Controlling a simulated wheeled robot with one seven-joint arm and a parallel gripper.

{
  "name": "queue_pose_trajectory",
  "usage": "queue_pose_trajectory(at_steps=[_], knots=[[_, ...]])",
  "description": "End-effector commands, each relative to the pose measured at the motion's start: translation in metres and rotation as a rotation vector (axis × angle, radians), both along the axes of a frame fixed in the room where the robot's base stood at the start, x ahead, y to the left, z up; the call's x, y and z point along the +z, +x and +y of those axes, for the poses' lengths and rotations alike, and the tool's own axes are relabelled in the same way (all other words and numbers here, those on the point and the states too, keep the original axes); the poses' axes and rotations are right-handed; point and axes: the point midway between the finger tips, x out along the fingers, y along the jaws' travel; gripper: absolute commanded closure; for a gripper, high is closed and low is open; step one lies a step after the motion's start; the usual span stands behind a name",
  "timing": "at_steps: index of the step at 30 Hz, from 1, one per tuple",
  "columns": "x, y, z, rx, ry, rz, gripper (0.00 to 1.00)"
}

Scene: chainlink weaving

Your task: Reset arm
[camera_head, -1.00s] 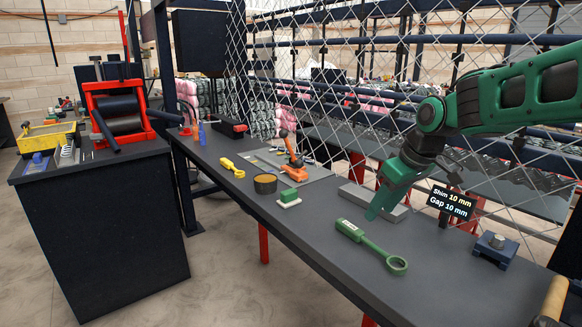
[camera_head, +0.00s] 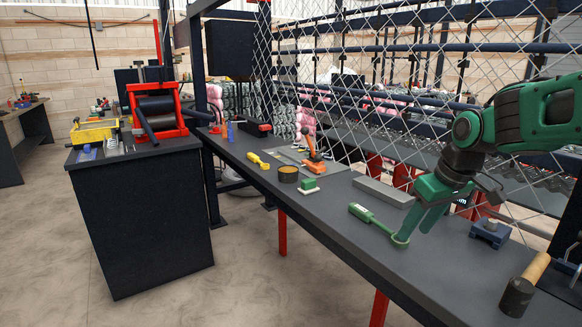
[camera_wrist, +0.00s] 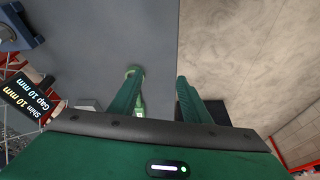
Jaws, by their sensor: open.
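My gripper (camera_head: 422,222) is at the right of the head view, low over the dark workbench (camera_head: 330,230), with its fingers pointing down. In the wrist view its two green fingers (camera_wrist: 158,85) stand apart with nothing held between them. A green tool with a ring end (camera_head: 372,219) lies on the bench just left of the fingers. Its ring overlaps a fingertip in the picture; I cannot tell whether they touch. The black "Shim 10 mm, Gap 10 mm" label (camera_wrist: 29,98) shows in the wrist view and is mostly hidden behind the gripper in the head view.
A chain-link mesh (camera_head: 340,80) stands behind the bench. Farther left are a brown tin (camera_head: 288,174), a green-and-white block (camera_head: 309,187) and an orange tool (camera_head: 312,150).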

Motion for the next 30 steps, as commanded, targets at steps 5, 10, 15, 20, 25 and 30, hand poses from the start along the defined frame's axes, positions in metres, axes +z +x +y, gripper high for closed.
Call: queue_pose_trajectory(at_steps=[5, 10, 15, 20, 25, 30], knots=[[-0.007, -0.039, -0.039, -0.152, -0.010, 0.048, 0.57], [-0.020, -0.088, -0.070, -0.325, -0.015, 0.112, 0.57], [-0.042, -0.169, -0.103, -0.585, -0.008, 0.211, 0.57], [-0.064, -0.240, -0.118, -0.808, 0.009, 0.302, 0.57], [-0.076, -0.276, -0.122, -0.919, 0.020, 0.351, 0.57], [-0.077, -0.281, -0.122, -0.934, 0.021, 0.358, 0.57]])
